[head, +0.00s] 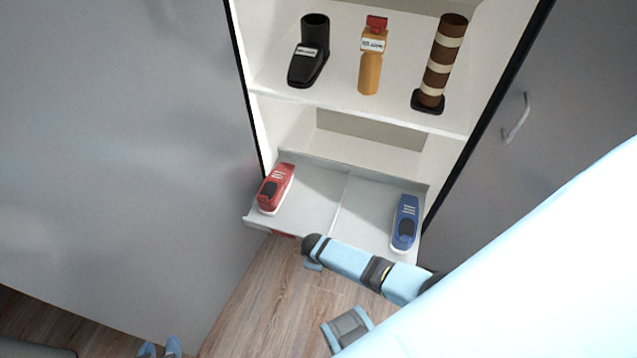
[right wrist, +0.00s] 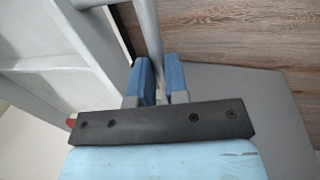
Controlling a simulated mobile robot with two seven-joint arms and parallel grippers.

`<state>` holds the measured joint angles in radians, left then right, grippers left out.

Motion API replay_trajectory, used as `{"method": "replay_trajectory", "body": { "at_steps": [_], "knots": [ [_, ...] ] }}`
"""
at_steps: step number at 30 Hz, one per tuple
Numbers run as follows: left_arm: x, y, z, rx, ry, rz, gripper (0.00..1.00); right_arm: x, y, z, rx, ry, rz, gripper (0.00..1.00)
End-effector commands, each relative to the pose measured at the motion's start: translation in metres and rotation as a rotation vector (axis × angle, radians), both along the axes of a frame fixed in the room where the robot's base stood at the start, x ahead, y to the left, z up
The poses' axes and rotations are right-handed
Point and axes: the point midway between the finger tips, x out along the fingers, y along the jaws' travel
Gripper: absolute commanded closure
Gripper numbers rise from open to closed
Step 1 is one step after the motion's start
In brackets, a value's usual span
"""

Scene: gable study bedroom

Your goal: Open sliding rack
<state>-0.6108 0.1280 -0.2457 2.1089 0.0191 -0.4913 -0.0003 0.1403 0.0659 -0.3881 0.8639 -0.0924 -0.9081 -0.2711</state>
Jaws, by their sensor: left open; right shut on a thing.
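The sliding rack (head: 330,203) is a light grey tray low in the white cabinet. Its front edge stands out past the cabinet's front. A red shoe (head: 276,189) lies on its left and a blue shoe (head: 405,223) on its right. In the right wrist view, my right gripper (right wrist: 157,88) has its blue fingers shut around a thin grey bar, the rack's handle (right wrist: 147,45). In the head view that gripper's fingers are hidden behind my right arm near the rack's front. My left gripper (head: 160,348) is open and empty at the bottom left, away from the rack.
A shelf (head: 345,108) above holds a black boot (head: 311,50), an orange bottle (head: 371,70) and a brown-and-cream striped boot (head: 440,62). Large grey panels flank the cabinet; the right one has a handle (head: 517,118). Wooden floor (head: 262,300) is clear before the rack.

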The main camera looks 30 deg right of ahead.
Motion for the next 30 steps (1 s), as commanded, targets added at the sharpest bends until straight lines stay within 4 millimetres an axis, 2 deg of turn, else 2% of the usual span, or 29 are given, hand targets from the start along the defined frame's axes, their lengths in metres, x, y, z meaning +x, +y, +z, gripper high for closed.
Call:
{"method": "replay_trajectory", "body": {
  "at_steps": [8, 9, 11, 12, 22, 26, 30],
  "knots": [
    [0.001, 0.000, 0.001, -0.002, -0.003, 0.001, 0.57, -0.001, -0.001, 0.000, -0.001, 0.001, 0.000, 1.00],
    [0.001, 0.000, 0.001, -0.001, -0.002, 0.001, 0.57, -0.001, -0.001, 0.000, -0.001, 0.001, 0.000, 0.76],
    [0.001, 0.000, 0.001, -0.002, -0.003, 0.001, 0.57, -0.001, -0.001, 0.000, -0.001, 0.001, 0.000, 0.62],
    [0.001, 0.000, 0.001, -0.002, -0.003, 0.001, 0.57, -0.001, -0.001, 0.000, -0.001, 0.001, 0.000, 0.60],
    [0.001, 0.000, 0.005, -0.002, -0.003, 0.001, 0.57, -0.001, 0.001, 0.006, 0.000, 0.000, 0.000, 0.60],
    [0.000, 0.000, 0.013, -0.005, 0.003, 0.002, 0.57, -0.003, 0.003, 0.026, 0.001, -0.001, 0.000, 0.60],
    [-0.001, 0.001, 0.021, -0.009, 0.013, 0.007, 0.57, -0.008, 0.008, 0.057, 0.001, -0.001, 0.000, 0.60]
  ]
}}
